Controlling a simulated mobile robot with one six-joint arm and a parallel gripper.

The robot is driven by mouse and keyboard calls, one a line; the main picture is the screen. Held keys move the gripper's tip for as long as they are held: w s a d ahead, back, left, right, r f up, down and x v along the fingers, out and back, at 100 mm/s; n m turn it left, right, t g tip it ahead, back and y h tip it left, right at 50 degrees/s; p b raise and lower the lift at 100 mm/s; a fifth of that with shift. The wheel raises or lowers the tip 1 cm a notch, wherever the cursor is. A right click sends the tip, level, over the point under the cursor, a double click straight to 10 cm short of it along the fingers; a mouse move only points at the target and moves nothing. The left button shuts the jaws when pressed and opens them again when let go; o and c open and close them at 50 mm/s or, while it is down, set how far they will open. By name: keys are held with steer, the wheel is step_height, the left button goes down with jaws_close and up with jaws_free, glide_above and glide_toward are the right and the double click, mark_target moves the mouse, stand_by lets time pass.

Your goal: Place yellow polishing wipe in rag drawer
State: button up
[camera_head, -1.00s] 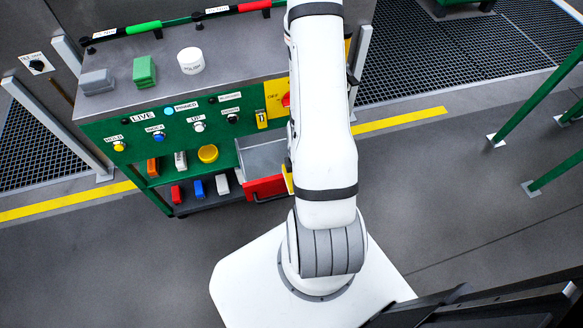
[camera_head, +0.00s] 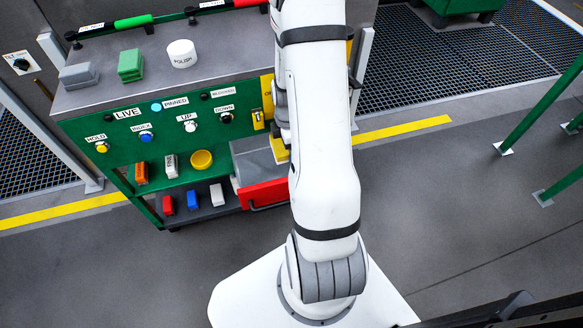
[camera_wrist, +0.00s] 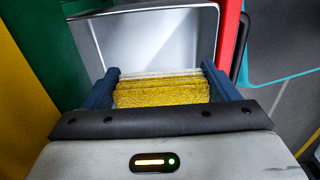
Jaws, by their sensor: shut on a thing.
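The yellow polishing wipe (camera_wrist: 160,92) is a textured yellow block with a pale edge, held between the blue fingers of my gripper (camera_wrist: 161,84). In the head view a part of the yellow wipe (camera_head: 279,150) shows beside my arm, at the right side of the open drawer. The rag drawer (camera_head: 263,194) has a red front and a grey tray, and is pulled out of the green cabinet. In the wrist view its grey inside (camera_wrist: 150,35) lies beyond the wipe. The wipe's height over the drawer floor is unclear. My arm hides the drawer's right part.
Left of the drawer, open shelves hold a yellow round tin (camera_head: 201,160) and several coloured blocks. The green control panel (camera_head: 165,125) with buttons is above. A grey block, a green block and a white round container (camera_head: 182,54) stand on the cabinet top.

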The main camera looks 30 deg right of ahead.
steer(key=f+b, duration=0.1)
steer(key=f, duration=0.6)
steer(key=f+b, duration=0.1)
steer(key=f, duration=0.3)
steer(key=shift+s+a+f+b, duration=0.1)
steer(key=shift+s+f+b, duration=0.15)
steer(key=shift+f+b, duration=0.1)
steer(key=shift+s+a+f+b, duration=0.1)
steer(key=shift+s+f+b, duration=0.05)
steer(key=shift+f+b, duration=0.5)
steer(key=o, duration=0.8)
steer(key=shift+s, duration=0.1)
steer(key=shift+r+p, duration=0.45)
steer(key=shift+p, duration=0.1)
steer(key=r+p, duration=0.1)
steer(key=r, duration=0.5)
steer(key=r+p, duration=0.2)
steer(key=r, duration=0.4)
steer(key=shift+w+r, duration=0.2)
steer(key=shift+r, duration=0.05)
